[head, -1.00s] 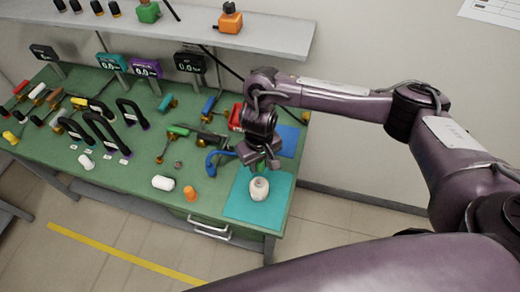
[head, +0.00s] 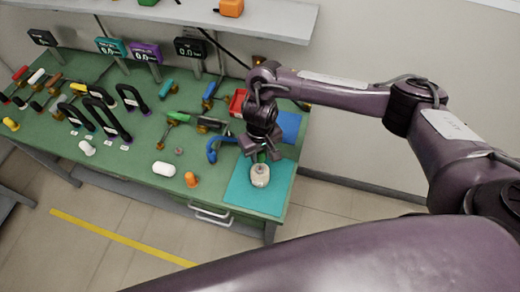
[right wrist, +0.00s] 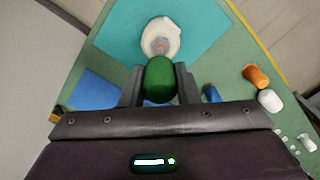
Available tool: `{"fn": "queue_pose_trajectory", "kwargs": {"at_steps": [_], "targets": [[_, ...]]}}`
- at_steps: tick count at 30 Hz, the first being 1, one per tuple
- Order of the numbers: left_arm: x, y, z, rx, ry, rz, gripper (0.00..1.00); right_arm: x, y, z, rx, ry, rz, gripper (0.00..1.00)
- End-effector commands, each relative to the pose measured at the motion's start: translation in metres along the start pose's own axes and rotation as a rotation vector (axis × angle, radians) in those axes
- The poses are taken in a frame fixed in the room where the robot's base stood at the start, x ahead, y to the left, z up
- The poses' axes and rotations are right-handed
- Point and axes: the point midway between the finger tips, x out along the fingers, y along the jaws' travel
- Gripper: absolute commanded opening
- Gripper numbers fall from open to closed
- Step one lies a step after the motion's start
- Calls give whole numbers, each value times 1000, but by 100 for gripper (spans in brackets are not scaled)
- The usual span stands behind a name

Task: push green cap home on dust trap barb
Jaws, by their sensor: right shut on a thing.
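The dust trap, a cream rounded pot (head: 260,176), stands on the teal mat (head: 240,196) at the bench's right end. It also shows in the right wrist view (right wrist: 160,32), with a small grey-red barb at its middle facing my gripper. My right gripper (head: 262,150) is just above and behind the trap. It is shut on the green cap (right wrist: 160,78), which sits between both fingers. The cap shows partly in the head view (head: 262,157). Whether the cap touches the barb I cannot tell. My left gripper is out of view.
A blue curved handle (head: 213,150) stands close left of my right gripper. A blue mat (head: 290,125) and a red bin (head: 237,103) lie behind. An orange cap (head: 191,179) and a white capsule (head: 163,169) lie left of the teal mat. A shelf (head: 200,14) overhangs the back.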

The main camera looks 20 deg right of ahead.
Motion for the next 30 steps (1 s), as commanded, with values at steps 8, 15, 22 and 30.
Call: {"fn": "queue_pose_trajectory", "kwargs": {"at_steps": [8,15,22,30], "targets": [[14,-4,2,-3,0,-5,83,25,0,0,1,0,-1,6],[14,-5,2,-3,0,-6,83,28,0,0,-1,1,-1,6],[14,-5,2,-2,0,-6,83,27,0,0,-1,1,-1,6],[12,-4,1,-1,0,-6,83,27,-1,0,-1,0,-1,6]]}}
